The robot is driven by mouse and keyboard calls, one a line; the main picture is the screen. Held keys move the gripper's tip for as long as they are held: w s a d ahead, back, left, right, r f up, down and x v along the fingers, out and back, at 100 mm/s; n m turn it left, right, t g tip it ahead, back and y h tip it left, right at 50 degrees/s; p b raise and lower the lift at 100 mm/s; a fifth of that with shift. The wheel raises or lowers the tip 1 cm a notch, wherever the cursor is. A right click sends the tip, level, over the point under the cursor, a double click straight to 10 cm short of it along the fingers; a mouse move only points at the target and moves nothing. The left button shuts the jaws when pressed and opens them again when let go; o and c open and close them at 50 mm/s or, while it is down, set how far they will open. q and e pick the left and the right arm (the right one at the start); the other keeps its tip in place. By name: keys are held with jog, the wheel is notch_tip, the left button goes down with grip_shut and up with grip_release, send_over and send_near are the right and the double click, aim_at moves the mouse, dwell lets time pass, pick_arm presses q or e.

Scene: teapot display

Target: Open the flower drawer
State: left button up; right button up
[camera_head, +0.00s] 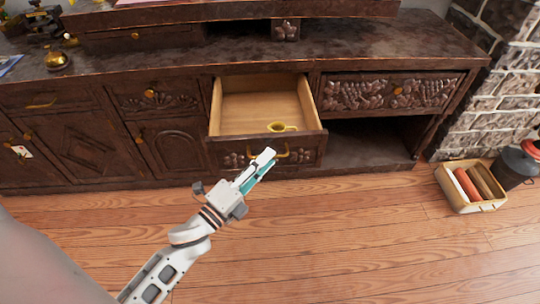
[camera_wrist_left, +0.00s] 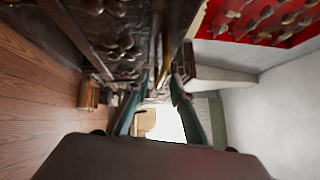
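The flower drawer (camera_head: 222,130), dark wood with a carved flower front, is pulled out of the cabinet in the head view. Its pale wooden inside shows, with a small gold object (camera_head: 281,127) near the front. Its gold handle (camera_head: 302,156) is on the front face, partly hidden by my left gripper (camera_head: 264,159). In the left wrist view the two fingers of my left gripper (camera_wrist_left: 158,98) are apart, with the gold handle (camera_wrist_left: 165,64) by their tips. I cannot tell whether they touch it. My right gripper is not in view.
Another carved drawer (camera_head: 372,93) is shut at the right, above an open shelf space. Closed cabinet doors (camera_head: 76,155) stand at the left. A crate (camera_head: 446,183) and a dark canister (camera_head: 512,168) are on the floor at the right. The wooden floor in front is clear.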

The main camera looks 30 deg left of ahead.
pick_arm(q)
jog(key=v, duration=0.9)
jog(key=shift+s, duration=0.3)
